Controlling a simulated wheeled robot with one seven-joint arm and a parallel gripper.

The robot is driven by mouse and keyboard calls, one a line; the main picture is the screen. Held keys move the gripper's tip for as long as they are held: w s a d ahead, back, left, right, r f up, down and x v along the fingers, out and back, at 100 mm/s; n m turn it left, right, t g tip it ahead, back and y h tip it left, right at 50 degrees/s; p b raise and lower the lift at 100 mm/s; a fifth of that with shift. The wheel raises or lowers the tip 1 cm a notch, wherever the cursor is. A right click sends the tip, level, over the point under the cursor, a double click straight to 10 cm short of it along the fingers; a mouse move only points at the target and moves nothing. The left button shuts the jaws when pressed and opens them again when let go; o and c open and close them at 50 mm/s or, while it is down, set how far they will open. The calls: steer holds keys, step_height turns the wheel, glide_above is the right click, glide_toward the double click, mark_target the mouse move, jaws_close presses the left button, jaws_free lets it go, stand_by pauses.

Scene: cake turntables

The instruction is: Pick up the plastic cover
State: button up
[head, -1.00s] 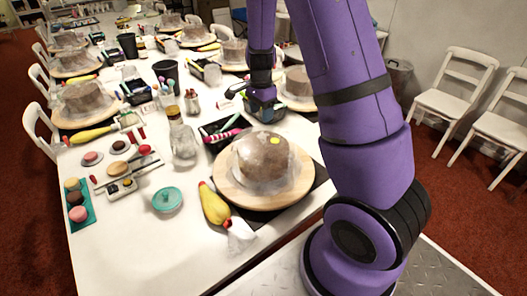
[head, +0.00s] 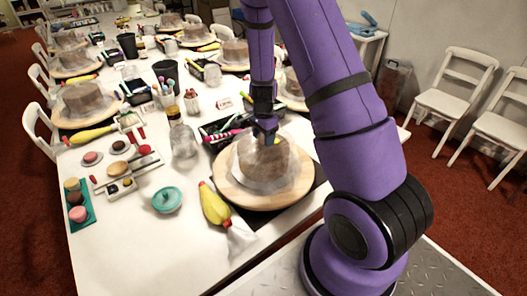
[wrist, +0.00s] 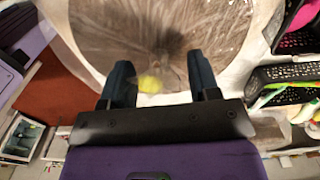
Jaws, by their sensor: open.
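The clear plastic cover (head: 250,172) sits over a brown cake on a round wooden turntable at the near right of the table. It also shows in the wrist view (wrist: 215,50), with creases spreading over the brown top. A small yellow-green spot (wrist: 150,83) lies on top, between the fingers. My gripper (head: 267,138) is right above the top of the cover, pointing down. In the wrist view my gripper (wrist: 160,88) has its two dark fingers apart, one on each side of the yellow-green spot. I cannot tell whether the fingertips touch the cover.
A yellow piping bag (head: 214,205) lies left of the turntable (head: 265,199). A black tray with pink-striped tools (head: 222,133) is behind it, and a glass jar (head: 183,140) stands to the left.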

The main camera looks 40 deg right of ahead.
steer(key=shift+c, duration=0.5)
jaws_close()
steer(key=shift+r, duration=0.1)
step_height(320, 180, up, 22)
stand_by(1.1)
